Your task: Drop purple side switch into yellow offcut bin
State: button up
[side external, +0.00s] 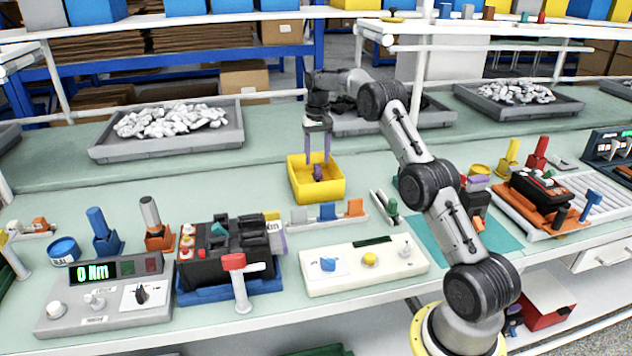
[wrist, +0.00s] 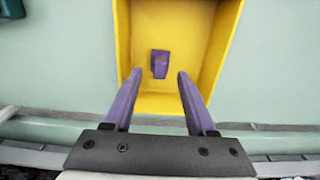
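The yellow offcut bin (side external: 331,191) stands on the green bench in the middle of the side view. It fills the centre of the wrist view (wrist: 222,50). The purple side switch (side external: 318,174) is inside the bin, and it shows in the wrist view (wrist: 159,64) against the yellow interior. My gripper (side external: 318,161) points down over the bin, with its purple fingers at the far part of the bin. In the wrist view my gripper (wrist: 155,77) has its fingers spread apart, with nothing held between them. The switch appears beyond the fingertips, apart from them.
A grey tray of white parts (side external: 170,122) lies behind left. A rack with coloured switches (side external: 327,214) and a cream control panel (side external: 362,264) stand in front of the bin. A black breaker (side external: 222,252) sits front left. Bench around the bin's left side is clear.

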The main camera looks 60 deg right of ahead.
notch_tip(320, 180, up, 8)
jog(key=shift+f, duration=0.2)
dwell(0.4)
